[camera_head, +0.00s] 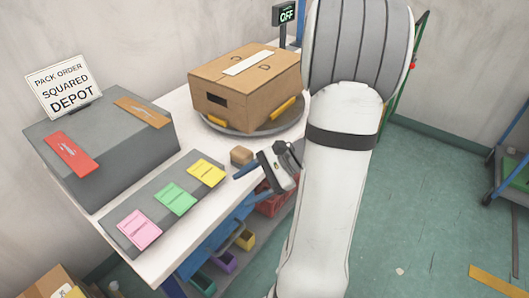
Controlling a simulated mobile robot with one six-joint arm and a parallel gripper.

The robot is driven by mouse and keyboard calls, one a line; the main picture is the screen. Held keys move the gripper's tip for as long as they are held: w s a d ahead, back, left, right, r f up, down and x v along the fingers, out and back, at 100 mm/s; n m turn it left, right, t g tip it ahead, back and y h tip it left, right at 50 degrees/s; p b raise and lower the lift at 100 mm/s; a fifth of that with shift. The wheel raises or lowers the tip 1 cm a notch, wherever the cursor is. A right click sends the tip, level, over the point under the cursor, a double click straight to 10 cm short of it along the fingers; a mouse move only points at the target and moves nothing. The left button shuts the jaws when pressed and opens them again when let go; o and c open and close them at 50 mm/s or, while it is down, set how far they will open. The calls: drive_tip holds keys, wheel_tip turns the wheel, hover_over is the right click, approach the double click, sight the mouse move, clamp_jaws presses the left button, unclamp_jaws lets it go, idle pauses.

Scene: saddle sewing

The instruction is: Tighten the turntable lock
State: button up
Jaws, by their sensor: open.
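A grey round turntable (247,131) sits on the white table. A closed cardboard box (240,85) rests on it, between yellow blocks (283,108) at the turntable's rim. My gripper (249,178) is open, with blue fingers pointing left at the table's front edge. It appears empty; whether it touches the brown block is unclear.
A grey box (105,150) with red and orange cards and a "SQUARED DEPOT" sign (65,87) stands at left. Pink, green and yellow cards lie on a grey strip (125,215). A display (286,13) reads OFF. Coloured bins sit below the table. Floor at right is mostly clear.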

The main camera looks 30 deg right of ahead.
drive_tip(key=d+f+m+t+h+b, duration=0.2)
drive_tip(key=d+f+m+t, duration=0.4)
drive_tip(key=d, duration=0.5)
drive_tip(key=d+f+m+t+h+b, duration=0.2)
drive_tip(key=d+f+m+t, duration=0.3)
drive_tip(key=d+m+t, duration=0.4)
drive_tip(key=w, duration=0.2)
drive_tip(key=w+a+g, duration=0.1)
drive_tip(key=w, duration=0.1)
drive_tip(key=w+a+g, duration=0.1)
drive_tip(key=w, duration=0.2)
drive_tip(key=shift+r+n, duration=0.1)
drive_tip(key=shift+n, duration=0.2)
drive_tip(key=c, duration=0.9)
drive_tip(key=shift+d, duration=0.15)
drive_tip(key=shift+c, duration=0.2)
drive_tip(key=shift+r, duration=0.1)
